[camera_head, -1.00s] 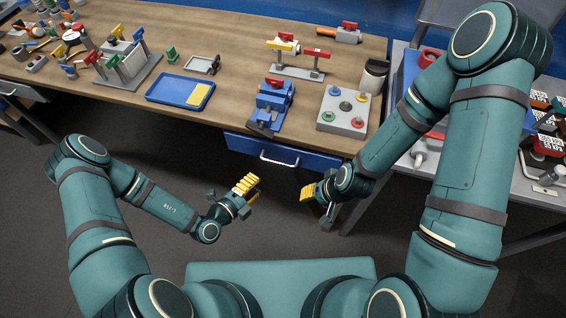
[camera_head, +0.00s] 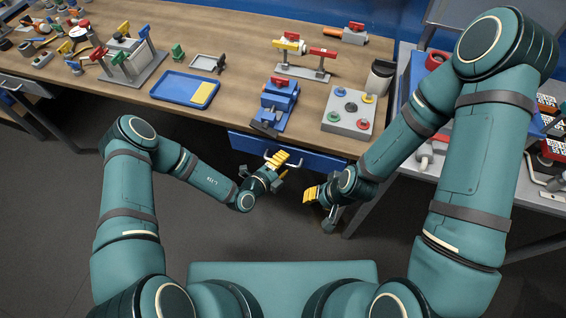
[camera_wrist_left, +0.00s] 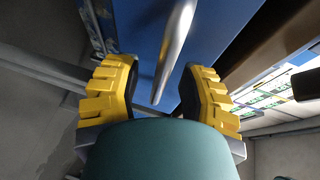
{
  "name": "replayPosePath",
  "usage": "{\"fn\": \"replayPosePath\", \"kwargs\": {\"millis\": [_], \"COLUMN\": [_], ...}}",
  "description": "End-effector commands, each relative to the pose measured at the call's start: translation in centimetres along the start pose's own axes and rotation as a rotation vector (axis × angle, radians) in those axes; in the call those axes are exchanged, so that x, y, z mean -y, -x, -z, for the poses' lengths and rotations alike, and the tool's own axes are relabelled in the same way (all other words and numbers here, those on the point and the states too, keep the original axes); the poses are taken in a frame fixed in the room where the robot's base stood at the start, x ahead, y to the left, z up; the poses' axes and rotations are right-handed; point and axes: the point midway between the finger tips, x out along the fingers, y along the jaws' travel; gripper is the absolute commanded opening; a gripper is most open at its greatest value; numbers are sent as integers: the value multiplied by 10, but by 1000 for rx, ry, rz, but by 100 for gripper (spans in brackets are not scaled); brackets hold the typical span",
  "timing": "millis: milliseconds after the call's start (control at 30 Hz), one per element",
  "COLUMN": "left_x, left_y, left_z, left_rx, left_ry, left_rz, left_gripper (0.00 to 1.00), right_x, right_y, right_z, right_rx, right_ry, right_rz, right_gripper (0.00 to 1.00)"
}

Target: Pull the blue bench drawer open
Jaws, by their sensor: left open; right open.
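The blue bench drawer (camera_head: 322,160) is under the front edge of the wooden bench, and its front looks flush with the bench. Its metal handle (camera_head: 266,156) is partly hidden by my left gripper (camera_head: 273,167). In the left wrist view, the blue drawer front (camera_wrist_left: 222,28) fills the upper middle. The handle bar (camera_wrist_left: 174,50) runs between the two yellow fingers of my left gripper (camera_wrist_left: 160,92), with gaps visible on both sides. My left gripper is open. My right gripper (camera_head: 316,196) is open and empty, in front of the drawer's right part.
The bench top (camera_head: 235,110) holds a blue tray (camera_head: 180,88), a blue vise-like device (camera_head: 277,100) and a grey button box (camera_head: 348,110). A grey side table (camera_head: 475,183) stands at the right. The floor before the drawer is clear apart from my arms.

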Motion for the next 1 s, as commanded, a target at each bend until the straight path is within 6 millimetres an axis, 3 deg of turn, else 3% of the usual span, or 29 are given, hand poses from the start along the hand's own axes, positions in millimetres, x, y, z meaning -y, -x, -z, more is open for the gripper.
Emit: {"fn": "replayPosePath", "kwargs": {"millis": [133, 233, 267, 667, 867, 1000], "left_x": [0, 0, 0, -2, -8, -15], "left_y": [0, 0, 0, 10, 42, 73], "left_z": [0, 0, 0, 5, 18, 31], "left_rx": [0, 0, -1, -2, -2, -3], "left_ry": [0, 0, 0, 1, 5, 7], "left_rz": [0, 0, 0, -1, -3, -3], "left_gripper": [41, 5, 0, 0, 0, 0], "right_x": [0, 0, 0, 2, 6, 10], "right_y": [0, 0, 0, 5, 19, 30], "right_z": [0, 0, 0, 1, 2, 4], "right_rx": [0, 0, 0, 0, 0, 0], "right_ry": [0, 0, 0, 0, 0, 0], "right_rz": [0, 0, 0, 1, 4, 6], "right_gripper": [39, 39, 39, 39, 39, 39]}}
